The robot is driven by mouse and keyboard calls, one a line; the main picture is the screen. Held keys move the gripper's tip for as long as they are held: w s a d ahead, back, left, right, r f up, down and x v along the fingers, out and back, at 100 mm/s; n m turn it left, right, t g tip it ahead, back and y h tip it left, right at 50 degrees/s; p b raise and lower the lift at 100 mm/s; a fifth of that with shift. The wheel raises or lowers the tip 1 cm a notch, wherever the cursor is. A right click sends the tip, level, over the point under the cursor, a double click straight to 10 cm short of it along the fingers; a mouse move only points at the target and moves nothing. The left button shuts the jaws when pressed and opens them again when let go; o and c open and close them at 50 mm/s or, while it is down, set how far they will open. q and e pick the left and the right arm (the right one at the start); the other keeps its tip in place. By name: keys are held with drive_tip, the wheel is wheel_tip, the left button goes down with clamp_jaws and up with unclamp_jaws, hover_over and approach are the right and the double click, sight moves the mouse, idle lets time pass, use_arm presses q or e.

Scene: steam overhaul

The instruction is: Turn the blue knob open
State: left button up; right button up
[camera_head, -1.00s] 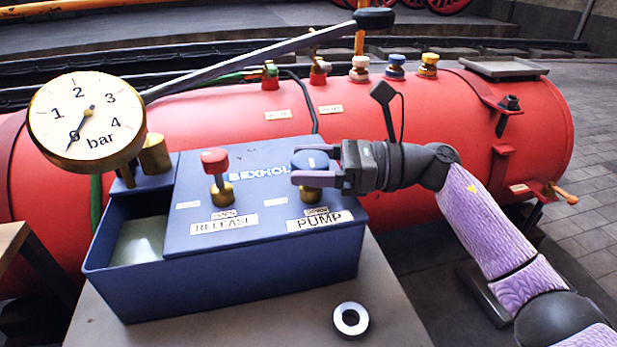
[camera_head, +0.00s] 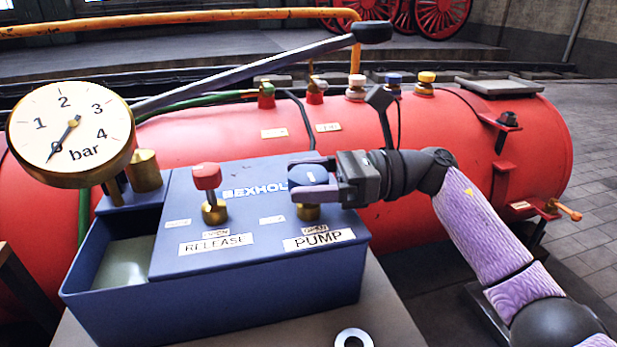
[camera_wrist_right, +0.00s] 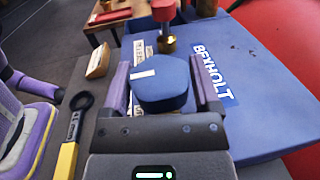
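The blue knob (camera_head: 308,177) stands on a brass stem above the PUMP label (camera_head: 319,239), on the top of a blue pump box (camera_head: 240,270). A white mark shows on the knob's top. My right gripper (camera_head: 312,180) comes from the right at knob height, with a finger on each side of the knob. In the right wrist view the knob (camera_wrist_right: 162,85) sits between the two purple fingers, with a narrow gap at the left finger; contact on the right is unclear. The gripper looks open around it. My left gripper is not in view.
A red knob (camera_head: 207,177) stands left of the blue one, above the RELEASE label (camera_head: 216,244). A red tank (camera_head: 480,150) lies behind the box. A metal ring (camera_head: 353,338) lies in front.

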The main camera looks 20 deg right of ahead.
drive_tip(key=shift+o, duration=1)
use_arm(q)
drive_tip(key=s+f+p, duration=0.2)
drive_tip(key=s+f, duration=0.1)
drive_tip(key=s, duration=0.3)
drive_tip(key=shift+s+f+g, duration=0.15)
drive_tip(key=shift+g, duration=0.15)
use_arm(e)
drive_tip(key=s+d, duration=0.1)
drive_tip(key=d, duration=0.8)
drive_tip(key=shift+s+d, duration=0.2)
drive_tip(key=shift+d, duration=0.2)
